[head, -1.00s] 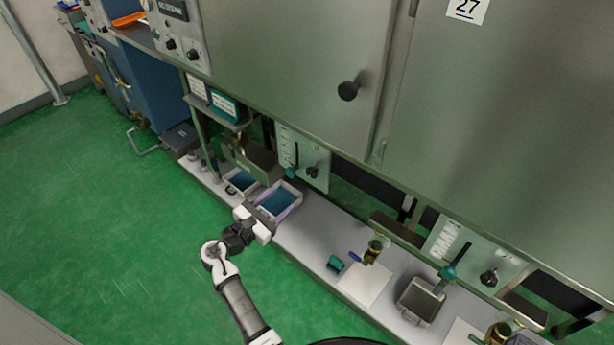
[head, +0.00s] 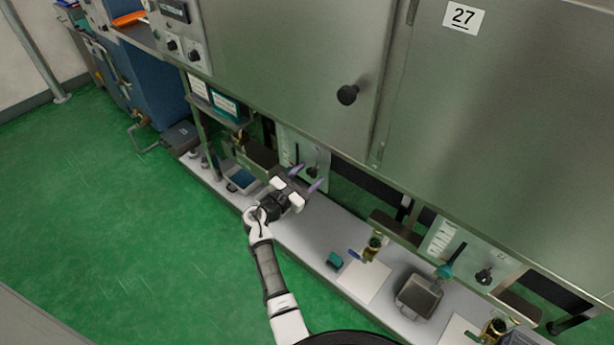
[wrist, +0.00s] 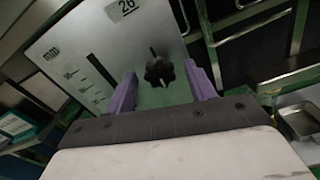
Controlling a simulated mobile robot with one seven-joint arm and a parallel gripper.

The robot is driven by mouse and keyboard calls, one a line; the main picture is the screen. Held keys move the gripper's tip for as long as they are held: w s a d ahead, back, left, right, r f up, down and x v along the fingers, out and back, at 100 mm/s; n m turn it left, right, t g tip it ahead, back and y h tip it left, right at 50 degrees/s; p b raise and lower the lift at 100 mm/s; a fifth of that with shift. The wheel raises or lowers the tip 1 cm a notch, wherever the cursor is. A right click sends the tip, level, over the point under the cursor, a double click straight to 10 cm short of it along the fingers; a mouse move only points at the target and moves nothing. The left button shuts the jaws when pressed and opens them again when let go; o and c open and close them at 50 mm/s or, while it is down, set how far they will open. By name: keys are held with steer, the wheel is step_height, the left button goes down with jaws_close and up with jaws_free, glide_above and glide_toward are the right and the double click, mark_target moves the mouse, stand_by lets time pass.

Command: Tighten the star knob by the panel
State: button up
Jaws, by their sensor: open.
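The star knob (wrist: 160,72) is black and lobed, on a pale panel (wrist: 75,50) labelled 26 in the wrist view. In the head view the panel (head: 287,146) is under the big steel cabinet, and the knob (head: 313,172) shows small near my fingertips. My gripper (head: 308,176) is open with nothing held. In the wrist view my gripper (wrist: 160,80) has its purple fingers pointing at the panel, one to each side of the knob. I cannot tell whether the fingertips reach as deep as the knob.
A slotted scale with a dark slider lies left of the knob. The cabinet (head: 290,70) overhangs the panel. A second knobbed panel (head: 444,238) is at right.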

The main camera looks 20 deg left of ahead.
steer(key=shift+c, duration=0.4)
steer(key=c, duration=0.9)
